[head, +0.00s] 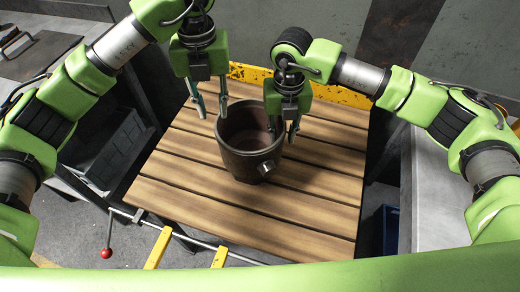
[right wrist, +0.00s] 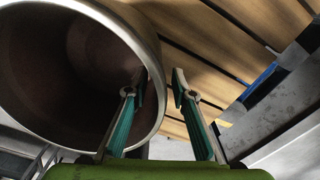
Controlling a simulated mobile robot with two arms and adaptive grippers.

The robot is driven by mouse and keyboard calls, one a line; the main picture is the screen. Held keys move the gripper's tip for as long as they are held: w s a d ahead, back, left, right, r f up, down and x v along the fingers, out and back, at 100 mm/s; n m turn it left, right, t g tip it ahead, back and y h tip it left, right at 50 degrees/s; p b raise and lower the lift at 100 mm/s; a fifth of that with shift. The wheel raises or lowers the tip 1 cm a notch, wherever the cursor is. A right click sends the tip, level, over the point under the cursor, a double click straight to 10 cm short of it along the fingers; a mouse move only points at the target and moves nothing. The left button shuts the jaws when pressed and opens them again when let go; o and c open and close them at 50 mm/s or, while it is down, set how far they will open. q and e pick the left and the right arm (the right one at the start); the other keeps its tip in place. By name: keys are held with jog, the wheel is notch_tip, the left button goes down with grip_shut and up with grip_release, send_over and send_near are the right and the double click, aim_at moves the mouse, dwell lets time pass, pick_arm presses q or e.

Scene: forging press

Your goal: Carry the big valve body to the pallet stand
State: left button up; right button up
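The big valve body (head: 246,153) is a dark brown, open-topped pot with a short stub on its front. It appears to stand upright on a wooden slatted platform (head: 180,190), which looks like a pallet. My left gripper (head: 209,108) is open and empty, just left of the valve body's rim. My right gripper (head: 281,132) is at the rim's right side with its fingers apart. In the right wrist view, one finger of this gripper (right wrist: 157,82) overlaps the mouth of the valve body (right wrist: 75,70) and the other is outside the wall. Contact cannot be told.
A yellow worn bar (head: 340,95) runs along the platform's back edge. A lever with a red knob (head: 106,253) sticks out at the front left. A dark metal bench (head: 35,50) stands at the left and a blue crate (head: 390,228) at the right. The platform's front is bare.

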aim_at(284, 123)
notch_tip(284, 123, up, 10)
dwell(0.3)
jog(key=shift+s+f, duration=0.1)
dwell(0.4)
